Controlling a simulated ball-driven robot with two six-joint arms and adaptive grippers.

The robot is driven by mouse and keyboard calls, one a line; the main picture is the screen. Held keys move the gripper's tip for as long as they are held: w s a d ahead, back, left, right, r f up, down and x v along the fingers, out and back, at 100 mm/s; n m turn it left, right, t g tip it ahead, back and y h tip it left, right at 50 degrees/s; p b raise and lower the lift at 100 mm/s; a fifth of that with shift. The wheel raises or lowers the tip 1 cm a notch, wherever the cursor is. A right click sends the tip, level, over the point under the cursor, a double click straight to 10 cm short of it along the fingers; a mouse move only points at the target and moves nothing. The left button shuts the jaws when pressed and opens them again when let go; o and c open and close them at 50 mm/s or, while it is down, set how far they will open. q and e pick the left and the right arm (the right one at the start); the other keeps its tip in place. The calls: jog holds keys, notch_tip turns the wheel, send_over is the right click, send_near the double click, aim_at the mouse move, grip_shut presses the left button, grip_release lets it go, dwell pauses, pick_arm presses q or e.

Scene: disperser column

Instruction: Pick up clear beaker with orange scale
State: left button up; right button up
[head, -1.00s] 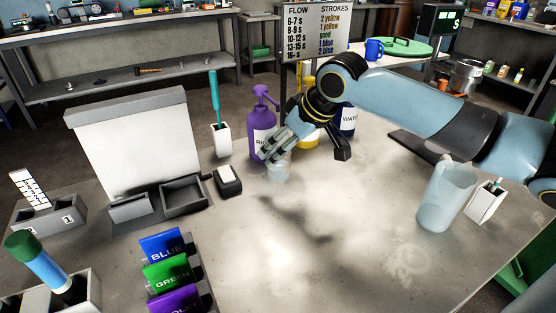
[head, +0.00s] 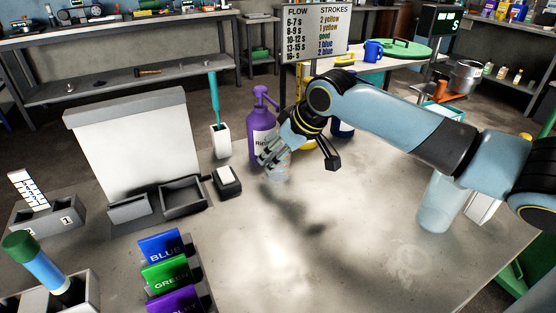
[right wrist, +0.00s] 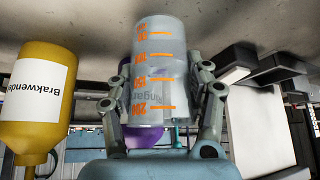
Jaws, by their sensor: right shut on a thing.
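The clear beaker with orange scale marks (right wrist: 157,60) stands out between the two fingers of my right gripper (right wrist: 161,88) in the right wrist view. The fingers press on it from both sides. In the head view the beaker (head: 281,174) is small and partly hidden by my right gripper (head: 270,164), in front of the purple bottle. I cannot tell whether its base touches the table. My left gripper is out of view.
The purple bottle (head: 262,135) stands close behind the gripper. A yellow bottle (right wrist: 38,95) shows in the wrist view. A small dark box (head: 229,187) sits left of the beaker. A larger clear jug (head: 435,210) stands right, under my arm. The table's middle is clear.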

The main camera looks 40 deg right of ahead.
jog(key=shift+r, duration=0.15)
jog(key=shift+r, duration=1.95)
jog(key=shift+s+d+r+p, duration=0.95)
jog(key=shift+s+d+r, duration=0.2)
jog(key=shift+s+d, duration=0.2)
jog(key=shift+s+d+r+p, duration=1.05)
jog(key=shift+s+d, duration=0.25)
jog(key=shift+d, duration=0.15)
jog(key=shift+s+d+r+p, duration=0.9)
jog(key=shift+s+d+r, duration=0.3)
jog(key=shift+s+d, duration=0.15)
jog(key=shift+d, duration=0.1)
